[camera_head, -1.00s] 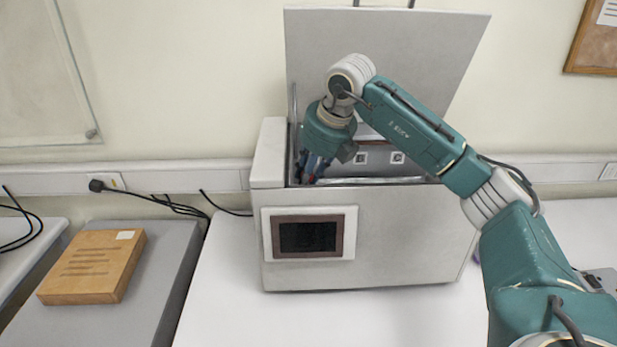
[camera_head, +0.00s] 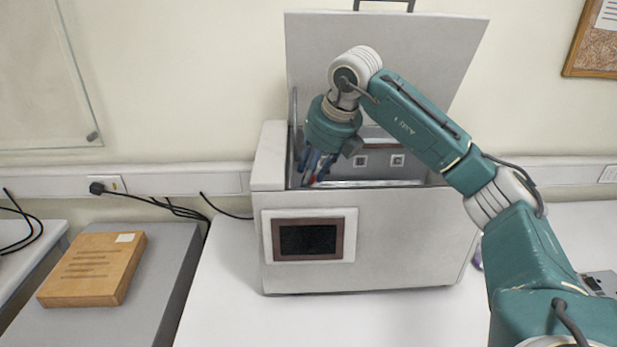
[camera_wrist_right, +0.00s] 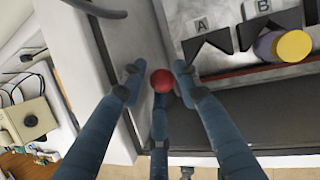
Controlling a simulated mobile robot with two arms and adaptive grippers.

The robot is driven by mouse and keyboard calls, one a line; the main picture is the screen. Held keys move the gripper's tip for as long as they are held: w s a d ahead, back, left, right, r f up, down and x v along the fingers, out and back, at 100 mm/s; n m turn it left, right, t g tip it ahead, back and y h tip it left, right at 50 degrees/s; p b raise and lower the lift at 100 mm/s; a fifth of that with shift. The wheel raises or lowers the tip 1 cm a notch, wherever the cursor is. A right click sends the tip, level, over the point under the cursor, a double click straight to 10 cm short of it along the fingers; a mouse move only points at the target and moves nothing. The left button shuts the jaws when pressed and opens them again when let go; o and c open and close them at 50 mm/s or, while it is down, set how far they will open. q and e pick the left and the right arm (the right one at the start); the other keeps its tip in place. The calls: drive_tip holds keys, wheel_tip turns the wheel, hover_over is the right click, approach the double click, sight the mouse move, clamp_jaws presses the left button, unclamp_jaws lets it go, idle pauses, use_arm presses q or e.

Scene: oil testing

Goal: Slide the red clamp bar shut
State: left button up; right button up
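The open grey-white box (camera_head: 370,240) stands on the white table. My right gripper (camera_head: 317,166) reaches down into its left end, with blue fingers. A red spot shows by the fingertips in the head view. In the right wrist view a round red knob (camera_wrist_right: 161,80) sits between the spread fingertips, with a narrow gap on each side, and a third finger lies just below it. A thin red bar (camera_wrist_right: 262,72) runs along the slots marked A and B, right of the fingers. Whether knob and bar join is hidden. My left gripper is not in view.
The box's lid (camera_head: 400,60) stands raised behind my arm. A yellow-and-purple round piece (camera_wrist_right: 284,46) sits by slot B. The box's left wall (camera_wrist_right: 88,65) is close to the fingers. A wooden box (camera_head: 92,268) lies on a grey surface at left.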

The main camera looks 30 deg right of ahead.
drive_tip(key=v, duration=1)
drive_tip(key=shift+f, duration=0.1)
